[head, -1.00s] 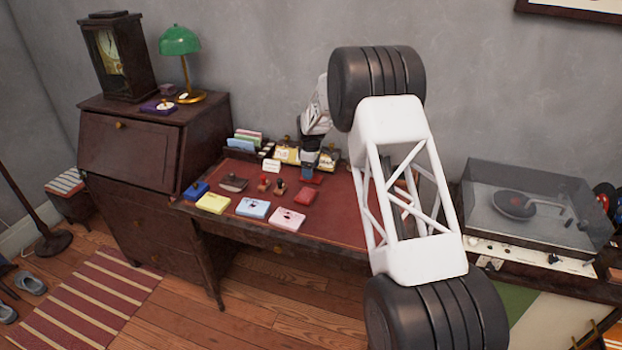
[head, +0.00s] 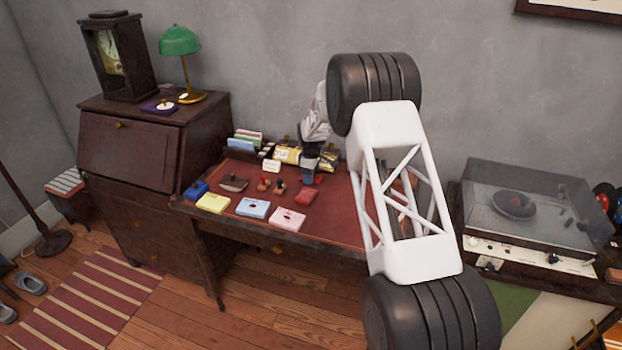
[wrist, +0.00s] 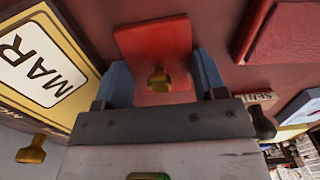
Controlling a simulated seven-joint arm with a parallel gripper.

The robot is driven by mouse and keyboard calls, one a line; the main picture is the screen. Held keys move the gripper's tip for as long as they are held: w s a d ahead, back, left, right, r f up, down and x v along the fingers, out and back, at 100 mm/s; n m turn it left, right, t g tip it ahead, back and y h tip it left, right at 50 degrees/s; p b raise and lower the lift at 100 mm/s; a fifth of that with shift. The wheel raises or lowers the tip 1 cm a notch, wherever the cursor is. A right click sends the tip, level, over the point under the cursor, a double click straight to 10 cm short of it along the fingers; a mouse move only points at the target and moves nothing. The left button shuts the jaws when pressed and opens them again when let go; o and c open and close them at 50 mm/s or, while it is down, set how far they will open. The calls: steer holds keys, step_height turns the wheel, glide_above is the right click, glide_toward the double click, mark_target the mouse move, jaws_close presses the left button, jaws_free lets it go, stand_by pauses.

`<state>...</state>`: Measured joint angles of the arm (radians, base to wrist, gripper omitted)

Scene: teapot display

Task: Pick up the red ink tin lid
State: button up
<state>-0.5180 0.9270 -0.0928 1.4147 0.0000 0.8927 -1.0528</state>
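The red lid (wrist: 152,42) lies flat on the desk in the wrist view, with a brass knob (wrist: 158,79) standing on it. My gripper (wrist: 160,72) is open, its two blue fingers spread to either side with the knob between them. Neither finger appears to touch the knob. In the head view my gripper (head: 308,174) is low over the back of the desk, and only a small part of the red lid (head: 318,179) shows beside it.
A red tin (head: 307,196) lies just in front. A yellow MAR card (wrist: 40,62) is close at left in the wrist view. A wooden stamp block (wrist: 258,99) is at right.

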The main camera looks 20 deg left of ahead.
steer(key=c, duration=0.4)
steer(key=shift+r, duration=0.1)
steer(key=shift+r, duration=1.5)
steer(key=shift+s+d+r, duration=0.1)
steer(key=shift+s+r, duration=0.1)
steer(key=s+d, duration=0.2)
steer(key=s, duration=0.2)
steer(key=s+d+r, duration=0.1)
steer(key=s+d, duration=0.2)
steer(key=s, duration=0.2)
steer(key=s+d, duration=0.2)
steer(key=s, duration=0.2)
steer(key=shift+s+d+r, duration=0.25)
steer(key=shift+s+d, duration=0.05)
steer(key=shift+a, duration=0.1)
